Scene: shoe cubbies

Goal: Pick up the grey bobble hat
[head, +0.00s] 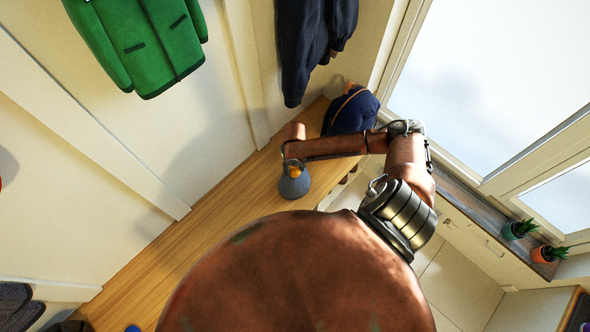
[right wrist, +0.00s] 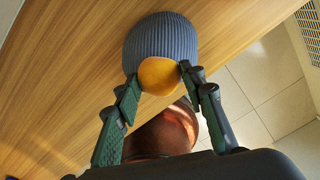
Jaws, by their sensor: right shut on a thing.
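The grey bobble hat (head: 295,187) is ribbed, blue-grey, with an orange bobble on top. In the head view it shows over the wooden bench top, below the end of my right arm. In the right wrist view the hat (right wrist: 160,38) is at the top middle, its orange bobble between the fingertips. My right gripper (right wrist: 158,77) is shut on the bobble, one finger on each side. In the head view my right gripper (head: 292,165) is small and partly hidden by the arm. I cannot tell whether the hat touches the bench. My left gripper is not in view.
The wooden bench (head: 222,212) runs diagonally along the wall, with bare room left of the hat. A dark blue bag (head: 352,112) stands on it beyond my arm. A green coat (head: 140,45) and a dark coat (head: 305,45) hang above. Potted plants (head: 520,229) stand at right.

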